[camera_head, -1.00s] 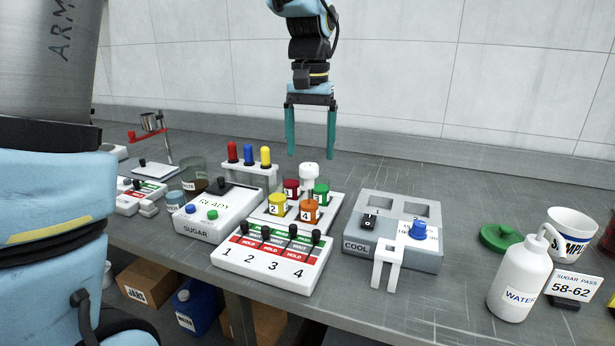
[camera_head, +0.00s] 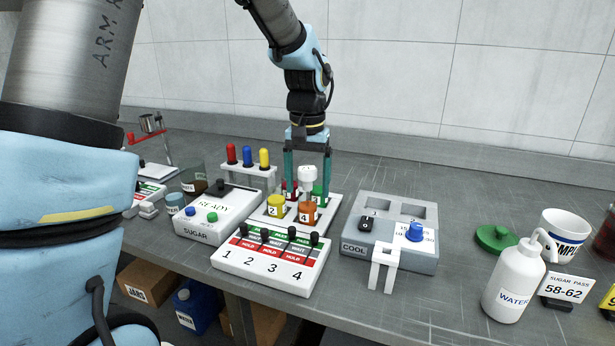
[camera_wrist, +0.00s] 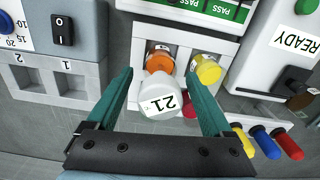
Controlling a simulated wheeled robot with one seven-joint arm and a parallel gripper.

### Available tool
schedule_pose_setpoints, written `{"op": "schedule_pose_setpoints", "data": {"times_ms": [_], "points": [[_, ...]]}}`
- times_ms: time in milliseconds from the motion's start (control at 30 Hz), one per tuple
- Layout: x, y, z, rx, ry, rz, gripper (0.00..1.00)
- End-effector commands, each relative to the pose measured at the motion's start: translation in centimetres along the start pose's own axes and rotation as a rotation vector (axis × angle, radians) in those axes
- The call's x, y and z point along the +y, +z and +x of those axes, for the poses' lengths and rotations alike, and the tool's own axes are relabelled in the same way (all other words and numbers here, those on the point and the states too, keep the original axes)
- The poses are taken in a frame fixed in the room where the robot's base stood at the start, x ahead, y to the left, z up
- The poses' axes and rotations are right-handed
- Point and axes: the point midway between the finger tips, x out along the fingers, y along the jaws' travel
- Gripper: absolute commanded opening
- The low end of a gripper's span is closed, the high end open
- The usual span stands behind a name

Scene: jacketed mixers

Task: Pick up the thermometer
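The thermometer appears to be the white piece with a rounded head (camera_head: 308,174), standing upright among the small jars on the white tray. In the wrist view its face (camera_wrist: 165,103) reads 21. Its lower end is hidden by the head and jars. My gripper (camera_head: 305,190) points straight down with its two teal fingers apart, one on each side of the white head. In the wrist view the head lies between the open fingers, with a gap on both sides. Nothing is held.
An orange jar marked 4 (camera_head: 304,213) and a yellow jar (camera_head: 276,205) stand close to the fingers; red and green jars are behind. The lever box (camera_head: 270,268) is in front, the SUGAR box (camera_head: 219,213) left, the COOL box (camera_head: 391,235) right.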

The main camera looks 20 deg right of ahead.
Motion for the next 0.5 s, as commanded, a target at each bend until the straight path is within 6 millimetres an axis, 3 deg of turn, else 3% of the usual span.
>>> {"op": "schedule_pose_setpoints", "data": {"times_ms": [67, 500], "points": [[0.00, -0.01, -0.02, 0.000, 0.000, 0.000, 0.75], [0.00, -0.01, -0.04, 0.000, 0.000, 0.000, 0.26]]}}
